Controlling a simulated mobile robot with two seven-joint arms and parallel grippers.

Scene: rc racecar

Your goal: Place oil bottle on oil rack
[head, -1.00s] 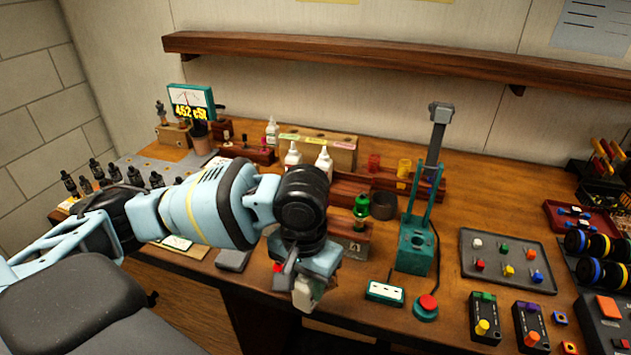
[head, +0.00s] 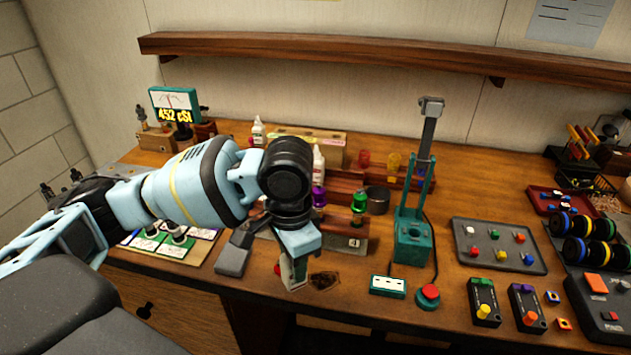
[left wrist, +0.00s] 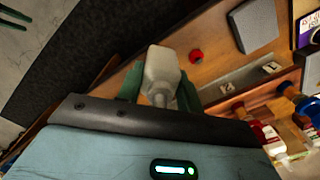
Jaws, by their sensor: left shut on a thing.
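A white oil bottle (head: 292,272) hangs in my left gripper (head: 291,254) over the front edge of the bench. In the left wrist view the bottle (left wrist: 162,72) sits between the two green fingers of my left gripper (left wrist: 160,88), which are shut on it. Behind it stands a wooden stepped rack (head: 350,245) with labelled slots, holding a purple and a green bottle. A long wooden block (head: 322,150) with coloured labels stands at the back, with white bottles (head: 318,160) near it; I cannot tell which is the oil rack. My right gripper is out of view.
A teal press (head: 412,240) stands right of the stepped rack, with a white-topped box (head: 387,286) and a red button (head: 429,293) in front. A grey block (head: 234,255) lies left of the bottle. A grey tray (head: 498,262) of coloured knobs is further right.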

